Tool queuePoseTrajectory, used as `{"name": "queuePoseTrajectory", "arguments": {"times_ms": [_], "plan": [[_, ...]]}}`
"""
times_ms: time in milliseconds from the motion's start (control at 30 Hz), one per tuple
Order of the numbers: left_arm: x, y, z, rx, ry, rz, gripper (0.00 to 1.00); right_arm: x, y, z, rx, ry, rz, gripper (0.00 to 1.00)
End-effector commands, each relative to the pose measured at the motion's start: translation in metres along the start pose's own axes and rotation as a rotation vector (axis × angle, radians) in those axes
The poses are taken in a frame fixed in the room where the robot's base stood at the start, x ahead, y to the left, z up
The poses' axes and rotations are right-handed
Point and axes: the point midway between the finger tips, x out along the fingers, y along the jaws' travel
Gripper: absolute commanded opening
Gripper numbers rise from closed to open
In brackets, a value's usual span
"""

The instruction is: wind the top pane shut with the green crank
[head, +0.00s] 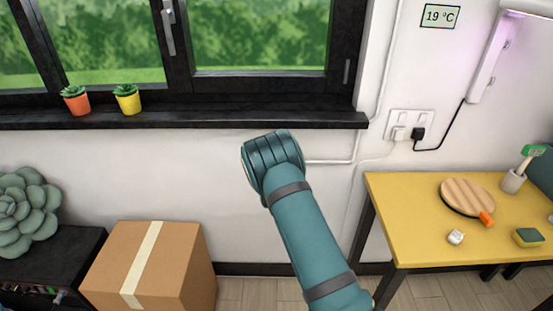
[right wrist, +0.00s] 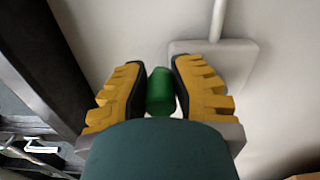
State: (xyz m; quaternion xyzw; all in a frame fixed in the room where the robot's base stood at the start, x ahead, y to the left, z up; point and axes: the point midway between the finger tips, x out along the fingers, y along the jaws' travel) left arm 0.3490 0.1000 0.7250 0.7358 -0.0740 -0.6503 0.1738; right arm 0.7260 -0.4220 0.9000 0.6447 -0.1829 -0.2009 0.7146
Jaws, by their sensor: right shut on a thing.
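The green crank shows in the right wrist view only as a short green cylinder, its grip (right wrist: 160,92). My right gripper (right wrist: 159,78) has its two yellow-and-black fingers on either side of that grip and is shut on it. In the head view my right arm reaches up to the wall below the sill and hides the gripper and crank. The lower part of the dark-framed window (head: 180,50) shows at the top of the head view. Whether a top pane is open cannot be seen. My left gripper is in neither view.
Two potted plants, orange (head: 76,104) and yellow (head: 129,104), stand on the black sill (head: 230,120). A cardboard box (head: 180,255) is at lower left. A yellow table (head: 405,215) with small items stands at right. A socket plate (head: 410,122) is on the wall.

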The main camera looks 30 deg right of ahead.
Motion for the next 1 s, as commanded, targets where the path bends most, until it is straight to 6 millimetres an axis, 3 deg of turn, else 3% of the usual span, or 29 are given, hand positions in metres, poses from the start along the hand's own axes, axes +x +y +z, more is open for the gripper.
{"name": "queuePoseTrajectory", "arguments": {"times_ms": [33, 500, 533, 600, 1000], "plan": [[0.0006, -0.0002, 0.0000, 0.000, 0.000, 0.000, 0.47, -0.0037, -0.0087, -0.0057, -0.011, 0.011, -0.020, 0.00], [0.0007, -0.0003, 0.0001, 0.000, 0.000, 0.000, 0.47, -0.0039, -0.0095, -0.0052, -0.020, 0.009, -0.023, 0.00], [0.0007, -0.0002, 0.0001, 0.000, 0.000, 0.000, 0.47, -0.0039, -0.0095, -0.0051, -0.020, 0.009, -0.022, 0.36], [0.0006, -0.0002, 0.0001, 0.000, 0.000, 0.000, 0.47, -0.0036, -0.0086, -0.0044, -0.020, 0.007, -0.020, 0.57], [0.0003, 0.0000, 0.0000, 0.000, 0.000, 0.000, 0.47, -0.0062, -0.0037, -0.0021, -0.018, 0.002, -0.010, 0.57]]}}
